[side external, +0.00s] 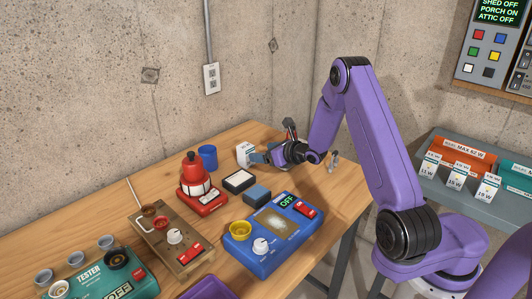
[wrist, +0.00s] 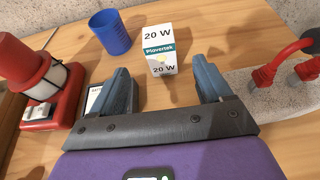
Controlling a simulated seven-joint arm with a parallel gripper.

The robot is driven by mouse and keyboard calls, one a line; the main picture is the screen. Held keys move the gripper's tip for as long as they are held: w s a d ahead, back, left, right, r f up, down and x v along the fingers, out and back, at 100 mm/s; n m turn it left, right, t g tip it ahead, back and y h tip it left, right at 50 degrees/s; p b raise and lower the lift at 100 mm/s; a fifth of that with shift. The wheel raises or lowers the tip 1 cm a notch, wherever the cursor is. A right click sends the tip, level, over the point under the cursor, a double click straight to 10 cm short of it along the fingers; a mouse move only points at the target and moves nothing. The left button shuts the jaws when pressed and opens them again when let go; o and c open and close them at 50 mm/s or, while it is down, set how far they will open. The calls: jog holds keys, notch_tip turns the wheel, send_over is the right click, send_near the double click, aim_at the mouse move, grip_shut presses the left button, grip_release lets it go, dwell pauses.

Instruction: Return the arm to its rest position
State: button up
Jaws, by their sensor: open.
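My gripper (side external: 266,154) is low over the back of the wooden table, its arm reaching in from the right. In the wrist view my gripper (wrist: 162,72) has its two blue-grey fingers spread wide, with nothing held. A white bulb box (wrist: 160,49) marked 20 W stands upright around the fingertips, with clear gaps to both fingers. The box also shows in the side view (side external: 244,153), partly hidden by my gripper. I cannot tell how far it stands between the fingers.
A blue cup (side external: 208,157) and a red lantern (side external: 194,173) stand left of my gripper. A blue device (side external: 262,255) reading OFF and a brown switch board (side external: 168,225) are nearer. A red-handled item (wrist: 302,52) lies right of my gripper. A grey shelf with boxes stands at right.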

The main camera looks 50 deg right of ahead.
jog(key=shift+r, duration=0.1)
dwell(0.3)
jog(key=w+a+r+n+g+y, duration=0.1)
jog(key=w+a+r+n+y, duration=0.1)
jog(key=a+r+n+y, duration=0.35)
jog(key=w+a+r+n+g+y, duration=0.25)
jog(key=a+n, duration=0.35)
jog(key=a, duration=0.5)
jog(key=s+a+r+n+g+y, duration=0.1)
jog(key=s+a+r+n+g, duration=0.15)
jog(key=s+a+n, duration=0.3)
jog(key=s+a+r+n+g+y, duration=0.2)
jog(key=s+a+n+g, duration=0.25)
jog(key=n, duration=0.25)
jog(key=s+n+g+h, duration=0.5)
jog(key=s+n, duration=0.6)
jog(key=s, duration=0.7)
jog(key=s+d+f+n+t+h, duration=0.2)
jog(key=s+d+n+h, duration=0.3)
jog(key=s+d+n, duration=0.8)
jog(key=shift+s+f+n+h, duration=0.25)
jog(key=shift+s+n+h, duration=0.05)
jog(key=shift+s, duration=0.9)
